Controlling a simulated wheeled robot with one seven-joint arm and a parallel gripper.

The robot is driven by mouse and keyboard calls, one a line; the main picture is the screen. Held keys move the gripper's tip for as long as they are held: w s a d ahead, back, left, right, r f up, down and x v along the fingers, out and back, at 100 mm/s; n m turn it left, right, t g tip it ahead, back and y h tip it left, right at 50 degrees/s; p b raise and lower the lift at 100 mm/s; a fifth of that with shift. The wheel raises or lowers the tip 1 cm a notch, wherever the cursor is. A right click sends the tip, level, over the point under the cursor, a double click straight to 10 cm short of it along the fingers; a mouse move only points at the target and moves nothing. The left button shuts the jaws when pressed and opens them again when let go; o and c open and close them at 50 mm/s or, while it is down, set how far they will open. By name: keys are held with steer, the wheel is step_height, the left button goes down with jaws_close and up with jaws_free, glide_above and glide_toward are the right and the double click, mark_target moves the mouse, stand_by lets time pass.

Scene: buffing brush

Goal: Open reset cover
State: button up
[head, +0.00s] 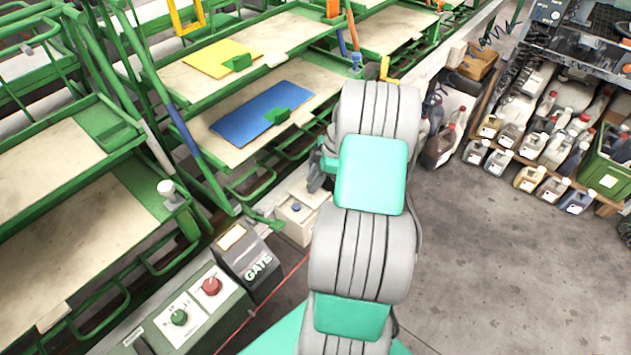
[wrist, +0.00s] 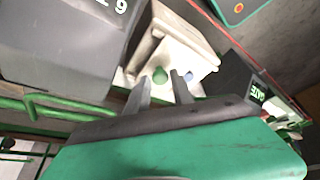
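A pale control box (head: 300,211) with a blue button (head: 296,207) stands beside the green rack's foot. It also shows in the wrist view (wrist: 193,42), with the blue button (wrist: 189,75) and a small green knob (wrist: 160,74) on it. I cannot tell which part is the reset cover or whether it is shut. My gripper (wrist: 160,80) is open in the wrist view. Its two fingers are apart and point at the box, with the green knob showing between their tips. I cannot tell whether they touch it.
A dark GATE box (head: 248,261) stands close to the pale box, and a green panel with a red button (head: 212,286) is nearer. Green racks (head: 95,190) fill the left. Jugs (head: 510,135) stand on a shelf at right. The concrete floor (head: 500,270) is clear.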

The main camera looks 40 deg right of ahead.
steer(key=o, duration=0.3)
steer(key=shift+d, duration=0.1)
steer(key=b+v, duration=0.1)
steer(key=v, duration=0.6)
steer(key=shift+s+r, duration=0.1)
steer(key=shift+r, duration=0.3)
